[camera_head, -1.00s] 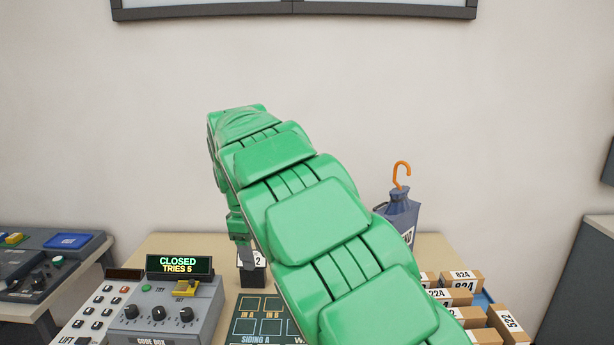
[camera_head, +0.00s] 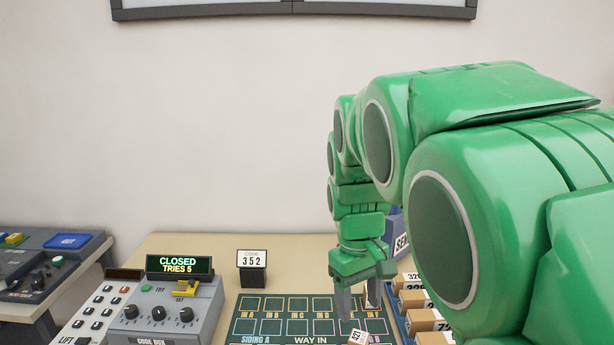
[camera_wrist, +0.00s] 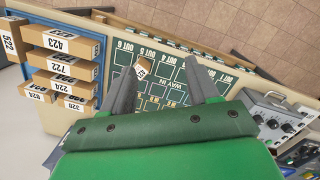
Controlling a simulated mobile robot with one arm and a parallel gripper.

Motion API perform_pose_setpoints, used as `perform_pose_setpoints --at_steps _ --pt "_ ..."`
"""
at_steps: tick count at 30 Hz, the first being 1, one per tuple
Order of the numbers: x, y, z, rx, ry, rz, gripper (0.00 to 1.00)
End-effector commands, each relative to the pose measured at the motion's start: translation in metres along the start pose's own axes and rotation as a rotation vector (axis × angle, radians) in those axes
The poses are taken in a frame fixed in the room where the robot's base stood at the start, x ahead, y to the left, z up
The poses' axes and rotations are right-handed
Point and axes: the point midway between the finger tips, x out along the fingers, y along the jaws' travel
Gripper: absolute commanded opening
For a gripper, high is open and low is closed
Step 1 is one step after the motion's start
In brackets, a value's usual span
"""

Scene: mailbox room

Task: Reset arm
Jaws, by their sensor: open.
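My green arm reaches in from the right in the head view. My gripper (camera_head: 358,302) points down, open, over the right part of the dark siding board (camera_head: 245,326). In the wrist view my gripper (camera_wrist: 165,75) has its two grey fingers spread apart, with nothing visibly clamped between them. A small labelled box (camera_head: 357,338) lies on the board near the fingers; it also shows beside one finger in the wrist view (camera_wrist: 141,72).
Labelled parcels (camera_head: 425,320) sit in a blue tray at right, partly behind my arm. A code box (camera_head: 150,326) reading CLOSED, TRIES 5, stands at left. A blue SEAL-like item is mostly hidden.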

Motion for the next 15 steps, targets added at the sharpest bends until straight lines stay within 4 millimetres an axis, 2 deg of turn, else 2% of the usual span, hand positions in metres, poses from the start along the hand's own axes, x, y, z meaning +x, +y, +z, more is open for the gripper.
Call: perform_pose_setpoints --at_steps 3,15 --pt "0.009 -0.002 0.034 0.072 -0.007 -0.02 0.6" --pt "0.046 -0.025 0.132 0.281 -0.029 -0.071 0.6"
